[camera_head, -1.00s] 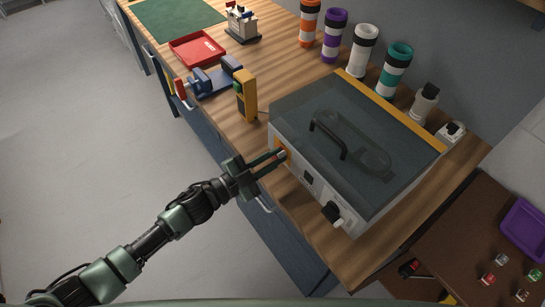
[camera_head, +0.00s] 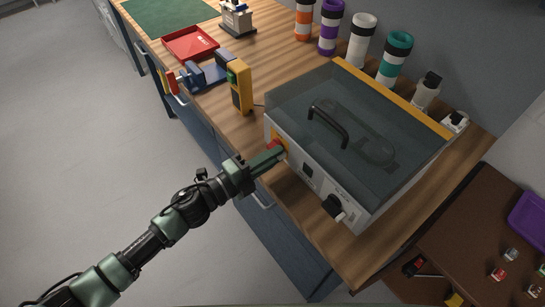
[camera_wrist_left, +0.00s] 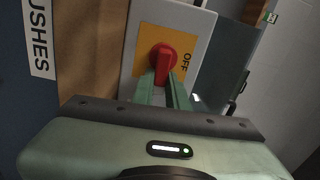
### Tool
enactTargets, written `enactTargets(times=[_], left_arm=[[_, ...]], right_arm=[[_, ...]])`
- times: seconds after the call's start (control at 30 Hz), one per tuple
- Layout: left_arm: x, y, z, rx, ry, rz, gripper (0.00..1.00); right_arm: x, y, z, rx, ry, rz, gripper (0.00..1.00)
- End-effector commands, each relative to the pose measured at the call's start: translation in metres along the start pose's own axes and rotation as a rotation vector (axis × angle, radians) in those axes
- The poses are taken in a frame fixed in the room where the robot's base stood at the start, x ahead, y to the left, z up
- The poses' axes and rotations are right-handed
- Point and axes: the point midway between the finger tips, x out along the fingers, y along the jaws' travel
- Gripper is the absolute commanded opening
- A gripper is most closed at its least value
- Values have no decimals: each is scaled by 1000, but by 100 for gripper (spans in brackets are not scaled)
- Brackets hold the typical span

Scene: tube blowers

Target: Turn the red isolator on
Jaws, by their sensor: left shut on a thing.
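The red isolator (camera_wrist_left: 162,60) is a rotary knob on a yellow plate on the front face of a grey tube blower box (camera_head: 318,183). In the left wrist view its handle stands nearly upright, and the word OFF shows to the right of it on the plate. My left gripper (camera_head: 271,154) is at the isolator, its two green fingers on either side of the knob's handle and shut on it. In the head view the fingers hide most of the knob. My right gripper is not in view.
The box has a dark clear lid with a black handle (camera_head: 328,125) and a black knob (camera_head: 333,205) lower on its front. A yellow device (camera_head: 240,88), a blue vise (camera_head: 205,72) and a red tray (camera_head: 190,43) stand further left on the wooden bench.

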Motion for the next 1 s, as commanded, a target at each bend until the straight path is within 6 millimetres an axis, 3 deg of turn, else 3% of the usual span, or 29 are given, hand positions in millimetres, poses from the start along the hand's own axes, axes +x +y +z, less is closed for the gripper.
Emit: enactTargets(times=[0.7,0.73,0.8,1.0], left_arm=[[0,3,0,80,0,3,0],[0,3,0,80,0,3,17],[0,3,0,80,0,3,36],[0,3,0,78,0,2,36]], right_arm=[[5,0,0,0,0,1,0],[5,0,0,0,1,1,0],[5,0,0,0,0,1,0],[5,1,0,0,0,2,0]])
